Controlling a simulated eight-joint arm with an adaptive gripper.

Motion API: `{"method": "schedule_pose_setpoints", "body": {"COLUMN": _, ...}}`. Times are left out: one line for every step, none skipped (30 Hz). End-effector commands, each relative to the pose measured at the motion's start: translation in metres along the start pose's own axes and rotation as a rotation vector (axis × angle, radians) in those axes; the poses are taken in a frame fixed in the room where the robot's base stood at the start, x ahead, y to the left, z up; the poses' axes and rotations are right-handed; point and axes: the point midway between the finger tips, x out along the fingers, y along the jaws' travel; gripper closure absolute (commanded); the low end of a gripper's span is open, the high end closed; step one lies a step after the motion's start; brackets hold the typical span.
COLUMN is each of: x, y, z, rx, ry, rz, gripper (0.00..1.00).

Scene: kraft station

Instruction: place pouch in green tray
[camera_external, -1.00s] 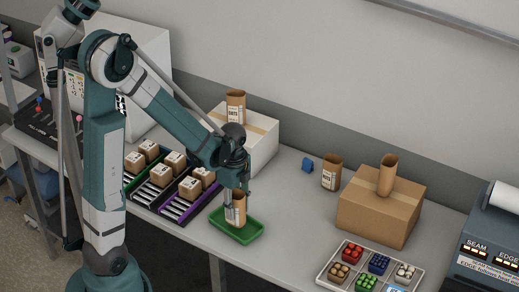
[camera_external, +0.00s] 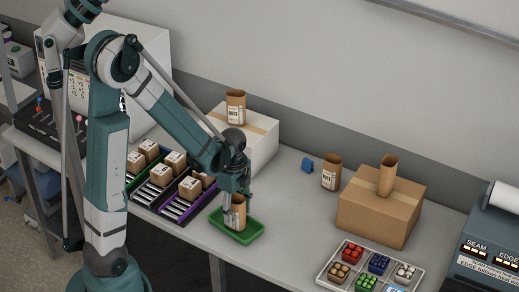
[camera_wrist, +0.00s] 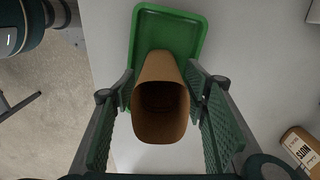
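A brown paper pouch (camera_external: 238,213) stands upright, open end up, in the green tray (camera_external: 258,228). In the wrist view, the open mouth of the pouch (camera_wrist: 160,105) faces the camera, with the green tray (camera_wrist: 192,22) beyond it. My gripper (camera_external: 236,207) points down around the pouch. Its two ribbed finger pads (camera_wrist: 160,80) stand on either side of the pouch, with narrow gaps showing, so it looks open. The pouch's base and its contact with the tray floor are partly hidden.
More pouches stand on a white box (camera_external: 262,143) and a cardboard box (camera_external: 378,215). Bins with small cartons (camera_external: 190,188) lie left of the tray. A sorting tray (camera_external: 330,275) is at front right.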

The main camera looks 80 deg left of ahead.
Motion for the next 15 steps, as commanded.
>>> {"method": "schedule_pose_setpoints", "body": {"x": 0.0, "y": 0.0, "z": 0.0, "rx": 0.0, "ry": 0.0, "rz": 0.0, "gripper": 0.55}}
{"method": "schedule_pose_setpoints", "body": {"x": 0.0, "y": 0.0, "z": 0.0, "rx": 0.0, "ry": 0.0, "rz": 0.0, "gripper": 0.55}}
{"method": "schedule_pose_setpoints", "body": {"x": -0.0001, "y": 0.0, "z": 0.0, "rx": 0.0, "ry": 0.0, "rz": 0.0, "gripper": 0.55}}
{"method": "schedule_pose_setpoints", "body": {"x": -0.0001, "y": 0.0, "z": 0.0, "rx": 0.0, "ry": 0.0, "rz": 0.0, "gripper": 0.55}}
{"method": "schedule_pose_setpoints", "body": {"x": -0.0002, "y": 0.0, "z": 0.0, "rx": 0.0, "ry": 0.0, "rz": 0.0, "gripper": 0.55}}
{"method": "schedule_pose_setpoints", "body": {"x": -0.0004, "y": 0.0, "z": 0.0, "rx": 0.0, "ry": 0.0, "rz": 0.0, "gripper": 0.55}}
{"method": "schedule_pose_setpoints", "body": {"x": -0.0007, "y": 0.0, "z": 0.0, "rx": 0.0, "ry": 0.0, "rz": 0.0, "gripper": 0.55}}
{"method": "schedule_pose_setpoints", "body": {"x": -0.0011, "y": 0.0, "z": 0.0, "rx": 0.0, "ry": 0.0, "rz": 0.0, "gripper": 0.55}}
{"method": "schedule_pose_setpoints", "body": {"x": -0.0018, "y": 0.0, "z": 0.0, "rx": 0.0, "ry": 0.0, "rz": 0.0, "gripper": 0.55}}
{"method": "schedule_pose_setpoints", "body": {"x": -0.0025, "y": 0.0, "z": 0.0, "rx": 0.0, "ry": 0.0, "rz": 0.0, "gripper": 0.55}}
{"method": "schedule_pose_setpoints", "body": {"x": -0.0034, "y": 0.0, "z": 0.0, "rx": 0.0, "ry": 0.0, "rz": 0.0, "gripper": 0.55}}
{"method": "schedule_pose_setpoints", "body": {"x": -0.0047, "y": 0.0, "z": 0.0, "rx": 0.0, "ry": 0.0, "rz": 0.0, "gripper": 0.55}}
{"method": "schedule_pose_setpoints", "body": {"x": -0.0058, "y": 0.0, "z": 0.0, "rx": 0.0, "ry": 0.0, "rz": 0.0, "gripper": 0.55}}
{"method": "schedule_pose_setpoints", "body": {"x": -0.0073, "y": 0.0, "z": 0.0, "rx": 0.0, "ry": 0.0, "rz": 0.0, "gripper": 0.55}}
{"method": "schedule_pose_setpoints", "body": {"x": -0.0097, "y": 0.0, "z": 0.0, "rx": 0.0, "ry": 0.0, "rz": 0.0, "gripper": 0.55}}
